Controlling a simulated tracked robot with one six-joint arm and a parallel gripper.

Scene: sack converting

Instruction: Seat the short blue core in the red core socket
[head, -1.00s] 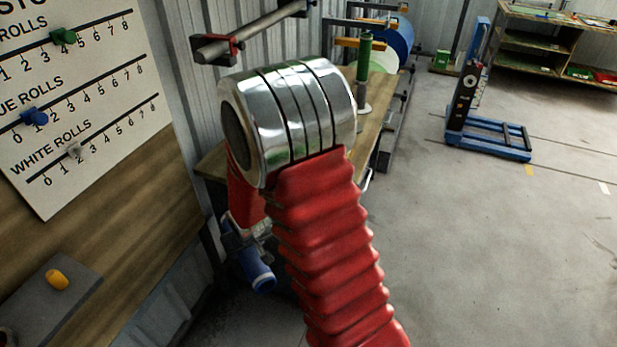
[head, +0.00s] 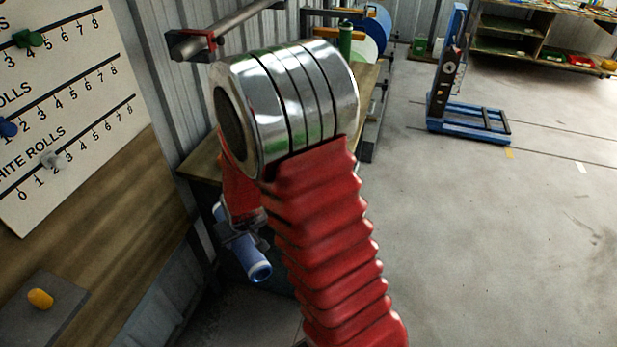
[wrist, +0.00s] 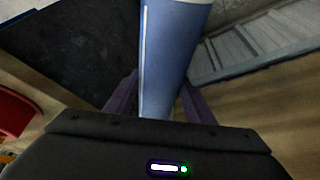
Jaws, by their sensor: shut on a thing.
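The short blue core (head: 252,258) is held in my gripper (head: 242,232), below the big silver joint of my arm in the head view. It is tilted, with its pale-rimmed end pointing down and right. In the wrist view the blue core (wrist: 172,55) runs up from between my dark gripper fingers (wrist: 158,100), which are shut on it. It is clear of the floor in the head view. I cannot make out the red core socket for certain. A red rounded thing (wrist: 14,122) shows at the left edge of the wrist view.
A wooden bench (head: 200,160) stands behind my arm, with a bar in a red bracket (head: 192,44) above it. A roll-count board (head: 60,110) is at left, above a grey plate with a yellow peg (head: 40,298). A blue stand (head: 468,120) is at right amid open floor.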

